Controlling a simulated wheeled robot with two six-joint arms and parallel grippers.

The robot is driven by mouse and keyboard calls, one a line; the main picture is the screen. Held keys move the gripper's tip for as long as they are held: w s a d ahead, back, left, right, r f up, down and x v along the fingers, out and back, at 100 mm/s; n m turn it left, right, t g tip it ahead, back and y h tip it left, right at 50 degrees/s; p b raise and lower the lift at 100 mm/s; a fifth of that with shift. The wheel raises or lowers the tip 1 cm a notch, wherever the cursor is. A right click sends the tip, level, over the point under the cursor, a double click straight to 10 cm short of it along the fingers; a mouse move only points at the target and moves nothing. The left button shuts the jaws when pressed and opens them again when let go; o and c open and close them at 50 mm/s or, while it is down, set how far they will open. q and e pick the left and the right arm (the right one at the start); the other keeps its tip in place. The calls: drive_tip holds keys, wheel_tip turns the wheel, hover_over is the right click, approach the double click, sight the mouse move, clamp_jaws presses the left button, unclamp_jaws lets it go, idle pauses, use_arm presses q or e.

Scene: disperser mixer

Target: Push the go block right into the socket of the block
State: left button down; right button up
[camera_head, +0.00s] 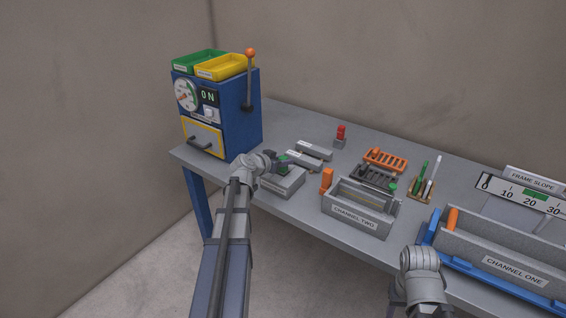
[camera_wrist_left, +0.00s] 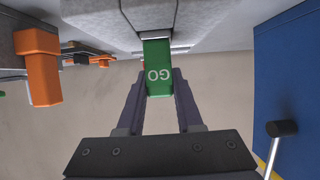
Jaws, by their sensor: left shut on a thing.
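The green go block (camera_wrist_left: 158,68), lettered GO, is in my left gripper (camera_wrist_left: 159,76) in the left wrist view. The two fingers stand on either side of it. Its far end is at the slot-like socket of the grey block (camera_wrist_left: 150,15); how deep it sits I cannot tell. In the head view, my left gripper (camera_head: 281,160) is at the top of the labelled grey block (camera_head: 283,184), with a bit of green showing at its tips. My right arm shows at the lower right, but I cannot make out its gripper.
A blue machine (camera_head: 222,110) with a lever stands left of the grey block. An orange piece (camera_head: 326,180) and the CHANNEL TWO box (camera_head: 355,222) stand to its right. Two grey bars (camera_head: 310,150) lie behind it. Orange and dark racks (camera_head: 385,158) stand further right.

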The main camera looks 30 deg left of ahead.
use_arm(q)
drive_tip(key=c, duration=1)
unclamp_jaws()
drive_tip(key=shift+f, duration=0.2)
drive_tip(key=o, duration=0.4)
drive_tip(key=shift+o, duration=0.2)
drive_tip(key=shift+r, duration=0.1)
drive_tip(key=shift+r, duration=0.2)
drive_tip(key=p+v, duration=0.5)
drive_tip(key=v, duration=0.7)
drive_tip(key=shift+f, duration=0.1)
